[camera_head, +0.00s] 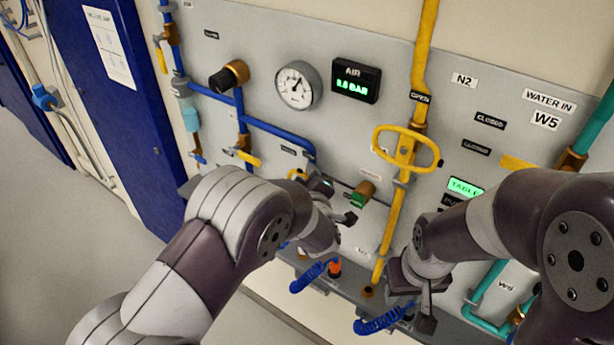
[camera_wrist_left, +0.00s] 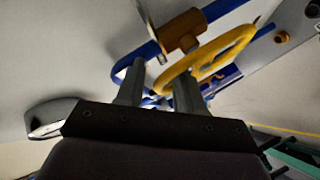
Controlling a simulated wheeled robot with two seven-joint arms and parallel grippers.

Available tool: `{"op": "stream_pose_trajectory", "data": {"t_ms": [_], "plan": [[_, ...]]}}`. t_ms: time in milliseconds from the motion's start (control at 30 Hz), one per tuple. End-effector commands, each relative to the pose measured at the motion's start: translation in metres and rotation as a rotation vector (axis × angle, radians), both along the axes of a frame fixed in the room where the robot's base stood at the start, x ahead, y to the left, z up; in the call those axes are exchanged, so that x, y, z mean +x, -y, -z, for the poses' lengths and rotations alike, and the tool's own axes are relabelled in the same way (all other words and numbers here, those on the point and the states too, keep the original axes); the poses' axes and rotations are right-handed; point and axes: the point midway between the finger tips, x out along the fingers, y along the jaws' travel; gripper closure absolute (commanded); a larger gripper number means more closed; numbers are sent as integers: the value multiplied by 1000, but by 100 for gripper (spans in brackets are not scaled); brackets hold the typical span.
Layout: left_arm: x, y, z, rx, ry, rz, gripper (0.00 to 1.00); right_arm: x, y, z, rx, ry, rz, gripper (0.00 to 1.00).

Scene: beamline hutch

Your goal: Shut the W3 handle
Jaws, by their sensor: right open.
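No W3 label is readable in either view, so I cannot tell which handle bears it. A yellow handle (camera_head: 297,174) sits by the lower end of a blue pipe, partly hidden behind my left arm. In the left wrist view a yellow handle (camera_wrist_left: 215,58) with a brass-brown fitting (camera_wrist_left: 181,32) is close ahead of the fingers. My left gripper (camera_wrist_left: 158,88) has its fingers apart, with nothing clearly held between them; contact with the handle cannot be told. In the head view its fingertips are largely hidden by the arm. My right gripper (camera_head: 425,308) is open, low in front of the panel.
A large yellow oval handwheel (camera_head: 408,148) stands out on a yellow pipe between my arms. A pressure gauge (camera_head: 298,86) and an AIR display (camera_head: 356,80) are above. Coiled blue hoses (camera_head: 312,277) hang along the panel's lower edge. Open floor lies at left.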

Motion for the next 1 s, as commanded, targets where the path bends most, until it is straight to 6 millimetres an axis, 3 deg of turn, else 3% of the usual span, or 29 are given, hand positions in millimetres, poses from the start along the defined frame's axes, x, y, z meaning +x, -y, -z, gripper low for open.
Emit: {"op": "stream_pose_trajectory", "data": {"t_ms": [33, 133, 167, 667, 1000], "plan": [[0, 0, 0, 0, 0, 0, 63, 0, 0, 0, 0, 0, 0, 57], [0, 0, 0, 0, 0, 0, 96, 0, 0, 0, 0, 0, 0, 57], [0, 0, 0, 0, 1, 1, 100, 0, 0, 0, 0, 0, 0, 57], [-1, 2, 1, 16, 15, 1, 100, 0, 0, 6, 0, 0, 0, 57], [-7, 10, 14, 173, 131, 2, 100, 0, 0, 53, 0, 0, 0, 57]]}}
